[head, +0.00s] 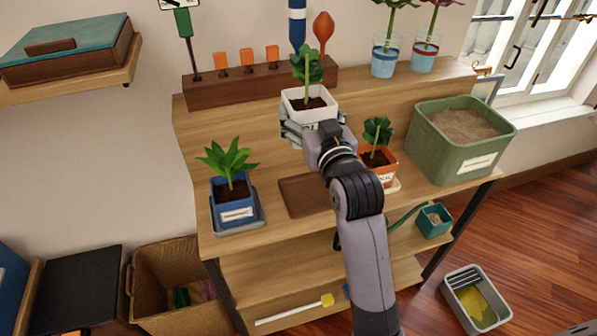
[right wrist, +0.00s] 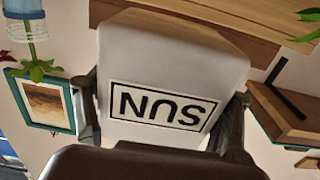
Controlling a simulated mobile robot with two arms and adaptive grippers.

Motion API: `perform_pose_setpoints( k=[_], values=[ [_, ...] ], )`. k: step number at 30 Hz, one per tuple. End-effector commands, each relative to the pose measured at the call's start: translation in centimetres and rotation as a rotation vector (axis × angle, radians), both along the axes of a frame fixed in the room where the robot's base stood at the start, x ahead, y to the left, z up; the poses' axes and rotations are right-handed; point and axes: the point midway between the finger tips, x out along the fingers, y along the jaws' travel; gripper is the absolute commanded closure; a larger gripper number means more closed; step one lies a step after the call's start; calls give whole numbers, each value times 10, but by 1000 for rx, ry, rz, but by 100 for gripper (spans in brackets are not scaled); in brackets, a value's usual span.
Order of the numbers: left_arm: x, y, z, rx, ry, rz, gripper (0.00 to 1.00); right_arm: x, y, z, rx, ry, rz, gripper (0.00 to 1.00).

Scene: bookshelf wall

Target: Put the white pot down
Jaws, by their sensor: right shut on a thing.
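The white pot (head: 309,116) holds a green leafy plant (head: 307,64) in dark soil and is roughly upright in the head view. My right gripper (head: 308,131) is shut on it from the front, above the wooden bench top (head: 270,150). In the right wrist view the white pot (right wrist: 170,65) fills the middle, a finger on each side, its SUN label (right wrist: 160,106) upside down. A flat, empty brown tray (head: 303,196) lies on the bench below and in front of the pot. My left gripper is not in view.
A blue pot (head: 234,204) on a blue saucer stands left of the tray. An orange pot (head: 381,172) stands close on its right, partly behind my arm. A green soil bin (head: 440,158) is farther right. A wooden tool rack (head: 235,92) stands behind.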

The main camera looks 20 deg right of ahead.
Motion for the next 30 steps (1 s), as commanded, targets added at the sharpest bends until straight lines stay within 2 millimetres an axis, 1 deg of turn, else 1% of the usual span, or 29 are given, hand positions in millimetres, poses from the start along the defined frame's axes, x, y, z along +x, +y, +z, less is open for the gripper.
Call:
perform_pose_setpoints(
  k=[1, 2, 5, 15, 18, 22, 27, 30],
  values=[
    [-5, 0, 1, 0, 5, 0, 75, 0, 0, 3, 0, -5, 0, 73],
    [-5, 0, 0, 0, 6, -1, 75, 0, 0, 1, 0, -4, 0, 73],
    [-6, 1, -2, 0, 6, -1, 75, 0, 0, -14, 0, 1, 0, 73],
    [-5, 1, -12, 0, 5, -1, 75, -1, 0, -101, 0, 1, 0, 73],
    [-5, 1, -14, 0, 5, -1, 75, -1, 0, -123, 0, 0, 0, 73],
    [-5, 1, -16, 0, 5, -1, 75, -1, 0, -144, 0, -2, 0, 73],
    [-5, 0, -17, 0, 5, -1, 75, -1, 0, -155, 0, -5, 0, 73],
    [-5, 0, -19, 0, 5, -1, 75, -1, 0, -168, 0, -3, 0, 73]
  ],
)
